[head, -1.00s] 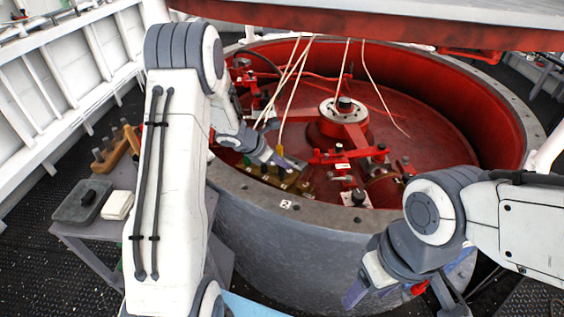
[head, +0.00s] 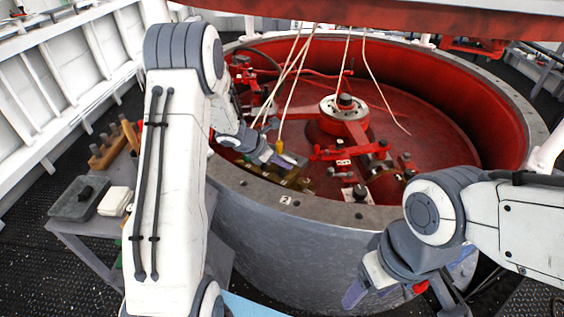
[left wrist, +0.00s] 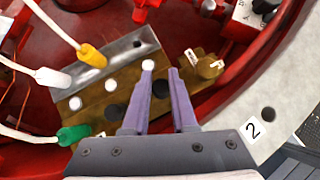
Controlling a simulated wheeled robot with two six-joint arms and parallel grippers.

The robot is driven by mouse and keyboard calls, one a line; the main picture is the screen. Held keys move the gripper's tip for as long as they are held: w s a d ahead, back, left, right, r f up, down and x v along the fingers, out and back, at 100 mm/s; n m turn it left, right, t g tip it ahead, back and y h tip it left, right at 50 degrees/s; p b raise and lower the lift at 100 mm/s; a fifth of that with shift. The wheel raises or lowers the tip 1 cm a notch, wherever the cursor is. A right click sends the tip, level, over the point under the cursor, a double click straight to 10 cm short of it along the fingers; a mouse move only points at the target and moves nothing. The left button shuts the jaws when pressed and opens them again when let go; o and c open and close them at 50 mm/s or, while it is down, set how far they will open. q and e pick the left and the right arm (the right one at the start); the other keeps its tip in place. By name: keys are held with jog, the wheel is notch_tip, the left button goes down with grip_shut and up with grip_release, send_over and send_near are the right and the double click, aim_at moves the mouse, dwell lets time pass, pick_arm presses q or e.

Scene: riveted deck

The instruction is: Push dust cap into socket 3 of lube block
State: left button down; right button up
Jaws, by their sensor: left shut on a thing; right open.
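The lube block (left wrist: 96,92) is a brass-coloured bar with a grey top strip, fixed inside the red ring. In the head view it shows partly below my left gripper (head: 287,162). Its face carries white round spots and dark round spots; I cannot read socket numbers. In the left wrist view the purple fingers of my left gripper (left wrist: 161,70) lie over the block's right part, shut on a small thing. A dark piece (left wrist: 160,88) shows between them, seemingly the dust cap, but mostly hidden. Whether it touches a socket cannot be told. My right gripper (head: 385,292) is open outside the ring.
A yellow plug (left wrist: 92,55) and a green plug (left wrist: 73,134) on white hoses sit close to the block. A brass fitting (left wrist: 204,65) stands right of the fingers. A side table holds a grey tray (head: 70,208) and a white block (head: 115,201). Hoses hang over the ring.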

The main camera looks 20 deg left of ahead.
pick_arm(q)
jog(key=shift+f, duration=0.2)
jog(key=c, duration=0.6)
grip_release()
jog(key=shift+c, duration=0.2)
jog(key=v, duration=1)
jog(key=shift+r, duration=0.2)
jog(key=shift+s, duration=0.1)
